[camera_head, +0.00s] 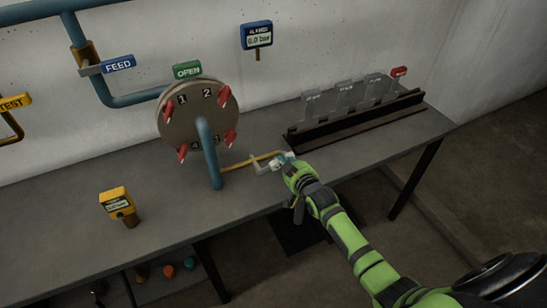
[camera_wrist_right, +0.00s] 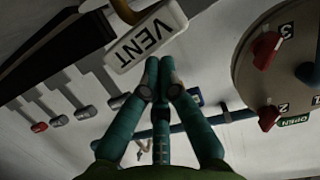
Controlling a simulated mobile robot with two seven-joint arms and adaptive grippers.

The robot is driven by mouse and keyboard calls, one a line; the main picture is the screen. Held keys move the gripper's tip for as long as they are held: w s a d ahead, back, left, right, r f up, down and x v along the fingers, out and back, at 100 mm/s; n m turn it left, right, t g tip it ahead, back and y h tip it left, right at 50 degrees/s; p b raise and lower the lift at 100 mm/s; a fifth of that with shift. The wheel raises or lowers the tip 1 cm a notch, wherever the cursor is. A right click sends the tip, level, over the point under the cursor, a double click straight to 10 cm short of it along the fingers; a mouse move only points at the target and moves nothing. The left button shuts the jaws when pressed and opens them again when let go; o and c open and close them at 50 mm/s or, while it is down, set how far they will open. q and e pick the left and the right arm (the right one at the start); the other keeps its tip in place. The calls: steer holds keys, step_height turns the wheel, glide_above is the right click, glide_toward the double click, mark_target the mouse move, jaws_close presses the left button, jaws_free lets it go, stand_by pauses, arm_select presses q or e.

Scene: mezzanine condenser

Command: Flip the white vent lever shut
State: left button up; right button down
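The white vent lever (camera_wrist_right: 147,46), a block lettered VENT, fills the upper middle of the right wrist view, by the end of a yellow pipe. In the head view a small pale bent piece (camera_head: 261,166) shows on the yellow pipe, just left of my right gripper (camera_head: 287,157). In the wrist view my right gripper (camera_wrist_right: 160,68) has its teal fingers drawn together, with the tips at the lever's lower edge. Nothing shows between the fingertips. I cannot tell whether they touch the lever. My left gripper is not in view.
A round plate (camera_head: 190,128) with red numbered handles and a blue pipe stands left of the gripper. A black rack (camera_head: 355,120) with grey tags and a red one stands to the right. A yellow gauge (camera_head: 118,203) stands on the bench (camera_head: 60,205). The bench's front middle is bare.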

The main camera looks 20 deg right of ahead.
steer(key=shift+d+f, duration=0.25)
steer(key=shift+f, duration=0.4)
